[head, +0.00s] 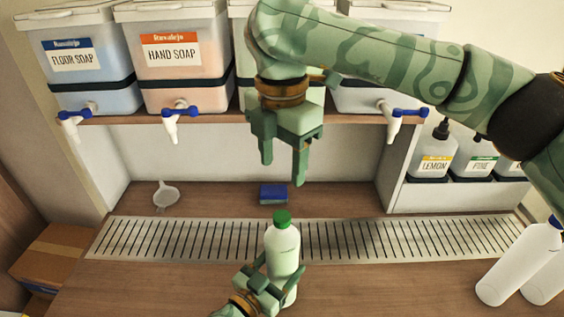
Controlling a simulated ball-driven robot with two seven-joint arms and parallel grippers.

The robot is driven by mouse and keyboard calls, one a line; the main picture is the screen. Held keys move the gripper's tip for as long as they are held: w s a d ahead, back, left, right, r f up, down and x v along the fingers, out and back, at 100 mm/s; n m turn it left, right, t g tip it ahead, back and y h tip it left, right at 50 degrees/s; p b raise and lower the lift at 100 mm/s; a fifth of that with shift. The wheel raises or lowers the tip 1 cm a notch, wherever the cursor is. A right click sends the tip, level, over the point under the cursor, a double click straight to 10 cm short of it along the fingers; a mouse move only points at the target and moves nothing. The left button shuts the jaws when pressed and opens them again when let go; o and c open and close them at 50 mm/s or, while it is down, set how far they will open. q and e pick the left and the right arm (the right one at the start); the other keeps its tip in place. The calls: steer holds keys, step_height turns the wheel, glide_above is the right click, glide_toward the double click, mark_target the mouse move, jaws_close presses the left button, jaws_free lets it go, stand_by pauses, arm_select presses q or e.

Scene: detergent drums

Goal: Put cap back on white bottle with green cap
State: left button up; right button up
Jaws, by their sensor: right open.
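The white bottle (283,250) stands upright at the front middle of the counter, in front of the slotted grate. The green cap (282,217) sits on top of its neck; I cannot tell how tightly. My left gripper (280,275) is shut around the bottle's lower body, a finger on each side, and hides part of it. My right gripper (283,168) is open and empty, pointing down. It appears above and behind the cap, apart from it, in front of the shelf's back panel.
A slotted drain grate (180,240) crosses the counter. Behind it lie a blue sponge (273,193) and a white funnel (166,195). Drums with taps, such as hand soap (178,60), line the shelf above. White bottles (517,262) lean at right; a cardboard box (55,255) is at left.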

arm_select(q)
steer(key=o, duration=2)
steer(key=shift+c, duration=0.2)
steer(key=p+v, duration=0.2)
steer(key=v, duration=1.4)
steer(key=shift+s+a+f, duration=0.15)
steer(key=shift+s, duration=0.05)
